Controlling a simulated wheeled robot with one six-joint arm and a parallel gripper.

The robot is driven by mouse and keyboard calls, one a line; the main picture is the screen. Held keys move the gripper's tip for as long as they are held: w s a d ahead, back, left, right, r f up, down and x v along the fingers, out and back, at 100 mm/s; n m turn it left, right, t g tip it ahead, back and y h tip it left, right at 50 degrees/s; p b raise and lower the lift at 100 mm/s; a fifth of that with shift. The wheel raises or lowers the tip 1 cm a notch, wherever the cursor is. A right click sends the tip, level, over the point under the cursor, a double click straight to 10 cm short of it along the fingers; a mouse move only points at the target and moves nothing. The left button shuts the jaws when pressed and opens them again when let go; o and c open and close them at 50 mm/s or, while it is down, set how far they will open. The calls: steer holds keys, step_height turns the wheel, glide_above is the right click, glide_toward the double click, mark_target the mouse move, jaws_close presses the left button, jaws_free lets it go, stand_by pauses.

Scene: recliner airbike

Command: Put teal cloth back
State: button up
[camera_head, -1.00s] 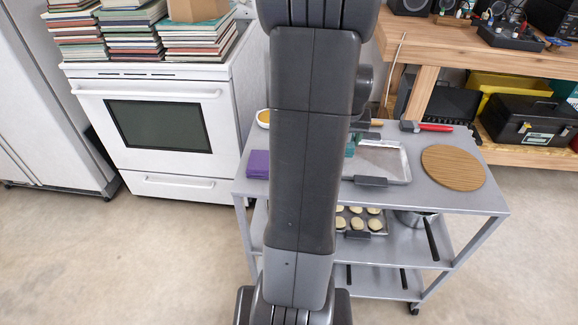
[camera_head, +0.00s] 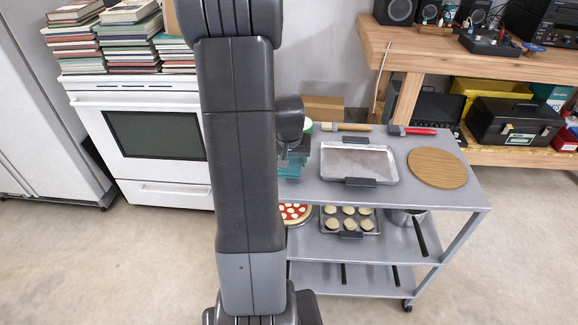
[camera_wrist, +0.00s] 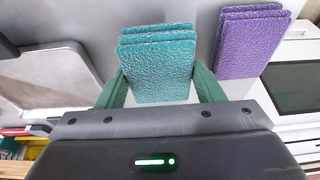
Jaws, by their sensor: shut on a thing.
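The teal cloth (camera_wrist: 157,66), a folded stack, sits between the green fingers of my gripper (camera_wrist: 158,84) in the wrist view. My gripper is shut on it. In the head view the teal cloth (camera_head: 291,167) shows beside my arm, left of the metal tray, partly hidden by the gripper (camera_head: 294,150). It is over the cart's top; I cannot tell if it touches the surface. A purple folded cloth (camera_wrist: 250,40) lies just right of it in the wrist view, apart from it. In the head view my arm hides the purple cloth.
The cart top (camera_head: 440,195) also holds the metal tray (camera_head: 360,163), a round wooden board (camera_head: 437,167) and a red-handled tool (camera_head: 420,131). Below are a pizza (camera_head: 295,212) and a tray of rolls (camera_head: 347,219). A white oven (camera_head: 150,140) stands at the left.

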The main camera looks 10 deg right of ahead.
steer(key=shift+f, duration=1.25)
steer(key=shift+f, duration=0.1)
steer(key=o, duration=0.9)
steer(key=shift+r, duration=0.6)
steer(key=v, duration=1.1)
steer(key=shift+s+p, duration=0.2)
steer(key=shift+p, duration=0.1)
